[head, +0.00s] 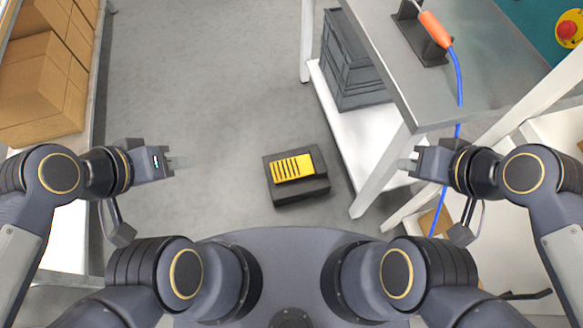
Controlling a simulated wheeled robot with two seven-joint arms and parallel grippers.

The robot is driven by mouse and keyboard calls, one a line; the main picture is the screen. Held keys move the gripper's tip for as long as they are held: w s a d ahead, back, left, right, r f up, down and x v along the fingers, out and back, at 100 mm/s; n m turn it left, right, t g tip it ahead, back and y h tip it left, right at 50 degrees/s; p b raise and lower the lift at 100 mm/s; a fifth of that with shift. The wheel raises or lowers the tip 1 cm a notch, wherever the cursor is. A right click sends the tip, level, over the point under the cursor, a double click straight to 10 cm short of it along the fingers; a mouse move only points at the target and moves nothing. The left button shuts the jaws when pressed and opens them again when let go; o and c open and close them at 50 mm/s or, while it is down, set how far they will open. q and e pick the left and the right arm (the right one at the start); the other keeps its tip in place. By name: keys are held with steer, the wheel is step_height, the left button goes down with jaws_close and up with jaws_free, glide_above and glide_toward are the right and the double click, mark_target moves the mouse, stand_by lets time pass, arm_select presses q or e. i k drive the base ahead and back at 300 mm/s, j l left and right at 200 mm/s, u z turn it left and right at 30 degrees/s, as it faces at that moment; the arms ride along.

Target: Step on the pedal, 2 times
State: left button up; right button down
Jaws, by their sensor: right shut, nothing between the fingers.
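The pedal (293,168) is a yellow plate with dark slots on a dark grey block. It lies on the grey floor just ahead of my base, near the middle of the head view. My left gripper (180,162) is to the left of the pedal and well above the floor; its fingers look close together, but I cannot tell if they are shut. My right gripper (405,164) is to the right of the pedal, shut and empty. Neither gripper touches the pedal.
A grey metal table (400,85) with a white lower shelf (345,130) stands right of the pedal. A grey crate (345,60) sits on that shelf. An orange-handled tool (434,30) with a blue cable rests on top. Cardboard boxes (40,90) fill a left rack. Floor around the pedal is clear.

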mark_target(297, 166)
steer(key=k, duration=0.65)
steer(key=z, duration=1.9)
steer(key=j, duration=1.7)
steer(key=k+j, duration=0.1)
steer(key=j, duration=1.6)
